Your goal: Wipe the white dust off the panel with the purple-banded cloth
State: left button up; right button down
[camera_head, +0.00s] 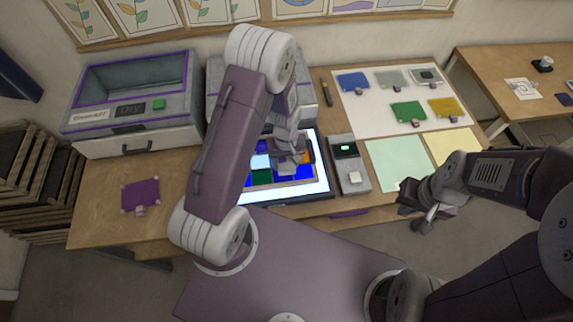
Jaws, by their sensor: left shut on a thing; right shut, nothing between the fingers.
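The panel (319,187) is a lit board with blue, green, orange and pale cells inside a bright white border, at the centre of the table. My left arm crosses in front of its left part. My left gripper (288,160) is low over the panel's upper middle, shut on a small grey pad that looks like the cloth. I cannot make out its purple band, or whether it touches the panel. White dust cannot be told apart from the pale cells. My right gripper (422,216) is shut and empty, in front of the table's right part.
A purple sheet (139,192) lies on the table at left. A grey drying box (140,115) stands behind it. A grey device (350,178) stands right of the panel. Several coloured sheets lie on a white mat (378,110) at the back right.

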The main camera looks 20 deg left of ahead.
aim_at(286, 164)
pick_arm(q)
jog(key=shift+w+a+r+p, duration=0.1)
jog(key=shift+w+r+p, duration=0.1)
jog(key=shift+r+p, duration=0.65)
notch_tip(286, 164, up, 3)
jog(key=shift+s+r+p, duration=0.15)
jog(key=shift+r+p, duration=0.05)
jog(key=shift+p, duration=0.85)
jog(key=shift+f, duration=0.1)
jog(key=shift+s, duration=0.1)
